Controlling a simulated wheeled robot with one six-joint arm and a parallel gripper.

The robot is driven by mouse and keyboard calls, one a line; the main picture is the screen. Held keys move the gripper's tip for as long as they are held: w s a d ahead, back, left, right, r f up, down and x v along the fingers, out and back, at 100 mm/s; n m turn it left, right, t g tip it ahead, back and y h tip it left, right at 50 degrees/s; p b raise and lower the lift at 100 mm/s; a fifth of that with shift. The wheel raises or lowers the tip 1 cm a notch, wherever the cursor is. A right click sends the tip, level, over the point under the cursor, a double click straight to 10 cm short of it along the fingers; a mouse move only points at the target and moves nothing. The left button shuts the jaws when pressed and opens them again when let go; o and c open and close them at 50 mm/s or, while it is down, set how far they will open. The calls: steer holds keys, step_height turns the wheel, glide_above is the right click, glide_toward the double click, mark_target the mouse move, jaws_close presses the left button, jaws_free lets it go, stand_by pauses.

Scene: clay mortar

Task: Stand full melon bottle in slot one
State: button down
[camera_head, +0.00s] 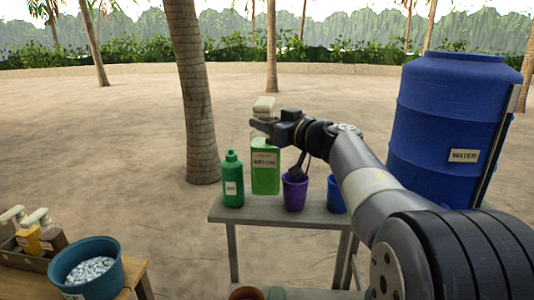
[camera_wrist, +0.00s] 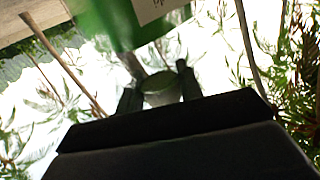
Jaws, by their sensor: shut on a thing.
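The melon bottle (camera_head: 266,174) is a square green bottle with a white pump top and a pale label reading like "MELON". It looks upright at the bench's back edge; I cannot tell whether its base touches the bench. My gripper (camera_head: 262,126) is shut on its neck, below the pump top. In the wrist view the fingers (camera_wrist: 160,92) close on the pale neck, with the green body (camera_wrist: 120,22) beyond. A brown caddy (camera_head: 36,264) at lower left holds pump bottles, one orange (camera_head: 27,241) and one brown (camera_head: 51,239). Which slot is slot one cannot be seen.
A green capped bottle (camera_head: 232,182) stands left of the melon bottle. A purple cup (camera_head: 295,193) and a blue cup (camera_head: 336,194) stand to its right on the grey bench (camera_head: 262,213). A teal tub (camera_head: 114,272) sits beside the caddy. A blue water barrel (camera_head: 440,125) stands at right.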

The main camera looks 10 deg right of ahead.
mark_target(266, 146)
steer(key=shift+f+b, duration=0.6)
steer(key=shift+f, duration=2.35)
steer(key=c, duration=1)
jaws_free()
steer(key=shift+f, duration=0.1)
steer(key=shift+o, duration=0.2)
